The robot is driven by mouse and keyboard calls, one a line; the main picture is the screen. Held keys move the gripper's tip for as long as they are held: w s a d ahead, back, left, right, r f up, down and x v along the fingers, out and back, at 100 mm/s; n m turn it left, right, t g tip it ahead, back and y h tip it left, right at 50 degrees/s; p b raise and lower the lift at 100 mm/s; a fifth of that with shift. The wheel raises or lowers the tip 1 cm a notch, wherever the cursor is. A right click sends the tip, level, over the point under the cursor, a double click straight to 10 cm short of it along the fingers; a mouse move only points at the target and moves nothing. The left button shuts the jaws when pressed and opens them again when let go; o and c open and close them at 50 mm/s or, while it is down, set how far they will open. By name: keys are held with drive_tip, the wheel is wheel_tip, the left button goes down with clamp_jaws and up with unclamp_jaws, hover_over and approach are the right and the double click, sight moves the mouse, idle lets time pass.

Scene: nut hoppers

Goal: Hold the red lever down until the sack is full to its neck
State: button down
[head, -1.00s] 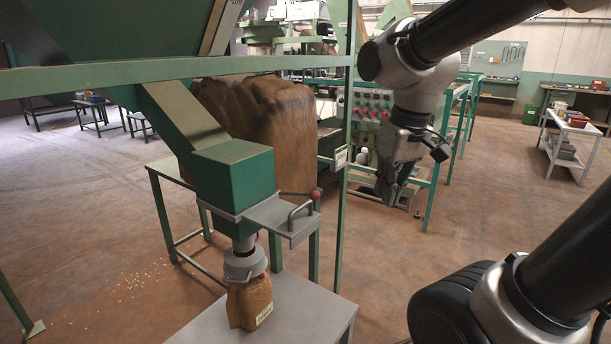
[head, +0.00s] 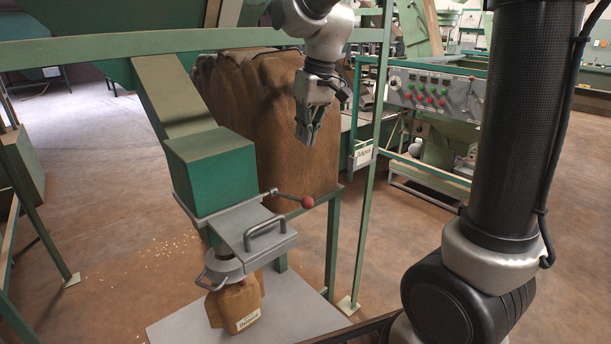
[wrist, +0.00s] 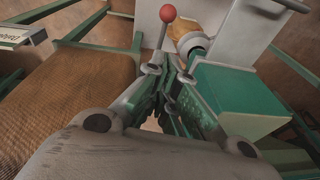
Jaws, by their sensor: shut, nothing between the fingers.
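The red lever is a thin grey rod with a red ball knob (head: 307,202), sticking out to the right from the green hopper outlet (head: 212,170). In the wrist view the red knob (wrist: 167,13) shows at the top, beyond the fingertips. My gripper (head: 305,143) is shut and empty, pointing down above the knob and apart from it. The brown sack (head: 238,303) with a small label hangs at the grey clamp collar (head: 222,268) under the spout, over a grey table. How full it is inside cannot be seen.
A grey bar handle (head: 266,232) sits on the plate beside the lever. A large brown sack pile (head: 270,120) stands close behind my gripper. Green frame posts (head: 372,170) stand to the right. Spilled nuts (head: 172,252) lie on the floor.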

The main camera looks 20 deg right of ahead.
drive_tip(key=shift+w+a+r, duration=0.1)
drive_tip(key=shift+w+r, duration=0.1)
approach(289, 196)
drive_tip(key=shift+s+d+f, duration=0.3)
drive_tip(key=shift+s+f, duration=0.3)
drive_tip(key=shift+f, duration=0.3)
drive_tip(key=shift+s+d+f, duration=0.3)
drive_tip(key=shift+s+f, duration=0.25)
drive_tip(key=shift+f, duration=0.35)
drive_tip(key=shift+f, duration=0.1)
